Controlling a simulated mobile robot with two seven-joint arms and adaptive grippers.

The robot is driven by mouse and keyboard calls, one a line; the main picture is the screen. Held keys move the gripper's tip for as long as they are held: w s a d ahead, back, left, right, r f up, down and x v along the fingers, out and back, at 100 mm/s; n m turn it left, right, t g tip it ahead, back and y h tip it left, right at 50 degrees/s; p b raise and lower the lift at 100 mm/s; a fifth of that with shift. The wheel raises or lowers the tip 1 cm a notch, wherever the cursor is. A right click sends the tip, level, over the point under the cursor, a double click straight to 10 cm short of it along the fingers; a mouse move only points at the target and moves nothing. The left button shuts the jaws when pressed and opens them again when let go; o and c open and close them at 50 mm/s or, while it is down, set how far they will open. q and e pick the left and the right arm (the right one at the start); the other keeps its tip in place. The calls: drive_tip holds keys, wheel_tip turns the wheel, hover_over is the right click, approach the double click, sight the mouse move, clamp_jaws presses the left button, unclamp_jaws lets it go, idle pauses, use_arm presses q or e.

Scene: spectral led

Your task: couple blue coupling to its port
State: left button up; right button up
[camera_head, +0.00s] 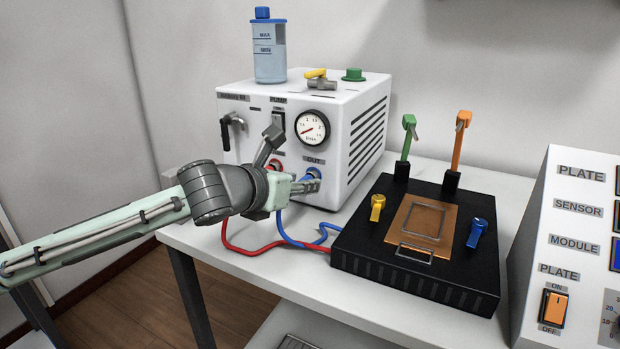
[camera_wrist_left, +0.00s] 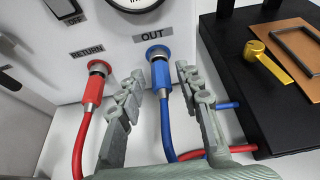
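The blue coupling (camera_wrist_left: 161,76) is at the end of the blue hose, in line with the blue port (camera_wrist_left: 157,51) labelled OUT. A metal collar shows between coupling and port; I cannot tell whether it is fully seated. In the head view the blue port area (camera_head: 310,172) is partly hidden by my gripper. My left gripper (camera_wrist_left: 162,88) is open, one finger on each side of the blue coupling, with visible gaps to both. In the head view it also shows at the front of the pump unit (camera_head: 314,181). My right gripper is not in view.
The red coupling (camera_wrist_left: 94,84) sits at the RETURN port, left of my left finger. The black plate block (camera_head: 415,250) stands to the right, with blue and red hoses entering its side. A gauge (camera_head: 312,128) is above the OUT port. A switch panel (camera_head: 570,240) stands far right.

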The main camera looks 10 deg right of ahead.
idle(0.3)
use_arm(q)
drive_tip(key=v, duration=1.2)
drive_tip(key=shift+r, duration=0.1)
idle(1.3)
